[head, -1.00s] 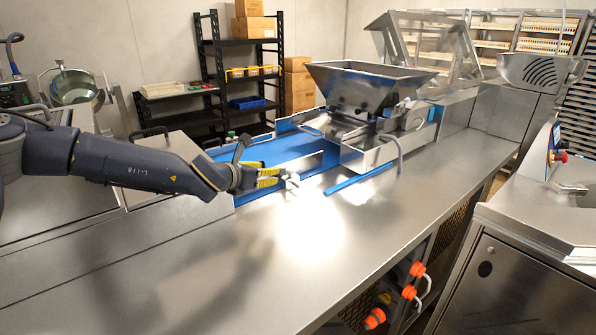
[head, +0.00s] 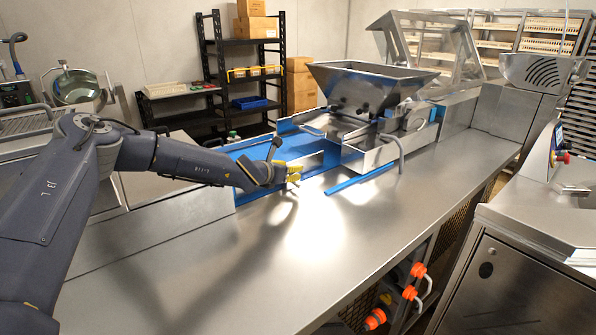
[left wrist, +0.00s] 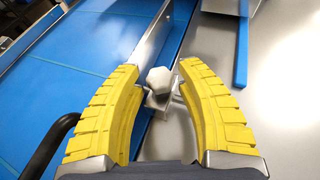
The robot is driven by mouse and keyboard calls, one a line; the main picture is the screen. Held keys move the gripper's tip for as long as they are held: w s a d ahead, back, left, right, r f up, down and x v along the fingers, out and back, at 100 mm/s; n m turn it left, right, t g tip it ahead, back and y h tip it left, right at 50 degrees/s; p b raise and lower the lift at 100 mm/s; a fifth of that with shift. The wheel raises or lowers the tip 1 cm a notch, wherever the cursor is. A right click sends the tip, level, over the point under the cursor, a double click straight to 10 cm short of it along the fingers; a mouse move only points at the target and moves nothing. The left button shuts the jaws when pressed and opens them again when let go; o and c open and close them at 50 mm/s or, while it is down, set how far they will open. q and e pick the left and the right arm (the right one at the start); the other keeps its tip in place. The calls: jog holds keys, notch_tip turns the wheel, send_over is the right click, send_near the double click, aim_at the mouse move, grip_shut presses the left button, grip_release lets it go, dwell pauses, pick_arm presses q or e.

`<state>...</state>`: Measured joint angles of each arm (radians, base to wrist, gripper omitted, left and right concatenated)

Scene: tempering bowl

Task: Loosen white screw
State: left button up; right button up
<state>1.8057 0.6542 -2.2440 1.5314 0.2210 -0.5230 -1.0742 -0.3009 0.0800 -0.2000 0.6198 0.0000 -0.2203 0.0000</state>
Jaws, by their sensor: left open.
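The white screw (left wrist: 160,79) shows in the left wrist view as a pale faceted knob on a small metal bracket at the edge of the blue conveyor belt. My left gripper (left wrist: 161,78) has its two yellow fingers spread, one on each side of the screw, with gaps between them and the knob. In the head view my left gripper (head: 294,172) is at the near edge of the belt, and the screw is too small or hidden to make out there. My right gripper is not in view.
The blue belt (head: 262,153) runs under a steel hopper machine (head: 370,88). A blue bar (head: 360,184) lies on the steel counter right of the gripper. The counter (head: 250,270) in front is clear. Orange-ended handles (head: 409,292) stick out below the counter's edge.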

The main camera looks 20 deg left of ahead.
pick_arm(q)
jog(key=shift+w, duration=0.1)
jog(key=shift+c, duration=0.2)
grip_shut()
